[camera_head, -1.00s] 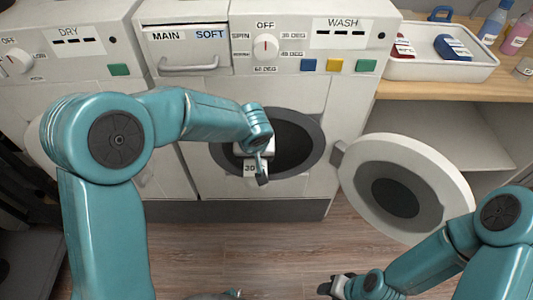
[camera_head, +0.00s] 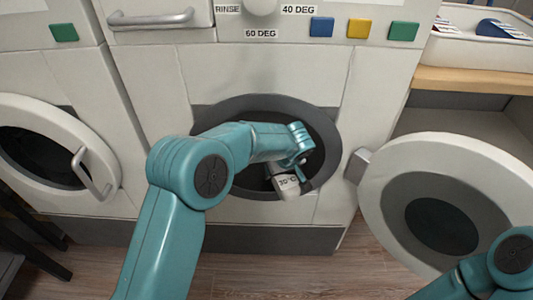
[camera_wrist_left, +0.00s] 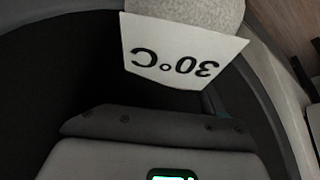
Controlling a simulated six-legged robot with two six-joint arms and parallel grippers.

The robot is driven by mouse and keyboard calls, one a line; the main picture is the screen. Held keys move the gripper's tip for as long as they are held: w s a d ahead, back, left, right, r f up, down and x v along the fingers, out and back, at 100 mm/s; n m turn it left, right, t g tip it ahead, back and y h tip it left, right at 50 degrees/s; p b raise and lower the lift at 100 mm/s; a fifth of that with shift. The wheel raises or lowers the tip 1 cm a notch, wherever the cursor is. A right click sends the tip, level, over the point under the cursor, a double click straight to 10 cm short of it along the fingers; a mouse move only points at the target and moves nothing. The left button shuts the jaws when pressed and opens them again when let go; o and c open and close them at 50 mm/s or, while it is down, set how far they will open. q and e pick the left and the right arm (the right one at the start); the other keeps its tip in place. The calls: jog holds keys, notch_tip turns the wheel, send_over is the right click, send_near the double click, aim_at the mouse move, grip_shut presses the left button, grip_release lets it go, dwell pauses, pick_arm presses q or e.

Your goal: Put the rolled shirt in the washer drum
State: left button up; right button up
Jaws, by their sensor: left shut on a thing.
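The rolled shirt (camera_wrist_left: 195,8) is pale and speckled in the left wrist view, with a white 30°C tag (camera_wrist_left: 180,55) on it. In the head view the tag (camera_head: 287,186) shows in front of the washer opening, and my arm hides much of the roll. My left gripper (camera_head: 300,178) is shut on the shirt at the lower right part of the opening. The washer drum (camera_head: 250,112) is dark inside a grey ring. I cannot tell how deep the shirt reaches. My right gripper is outside the view; only its arm shows at lower right.
The round washer door (camera_head: 388,190) stands open to the right of the opening. A dryer door (camera_head: 25,110) with a handle is at the left. A wooden counter (camera_head: 470,82) with a white tray (camera_head: 450,50) is at upper right.

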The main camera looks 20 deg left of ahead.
pick_arm(q)
jog(key=w+a, duration=0.2)
jog(key=w, duration=0.1)
jog(key=w+a, duration=0.5)
jog(key=w, duration=0.1)
jog(key=shift+w+a, duration=0.1)
jog(key=shift+a, duration=0.1)
jog(key=shift+f+b, duration=0.65)
jog(key=shift+f, duration=1.15)
jog(key=shift+f, duration=0.3)
jog(key=o, duration=1.1)
jog(key=shift+o, duration=0.2)
jog(key=shift+r, duration=0.1)
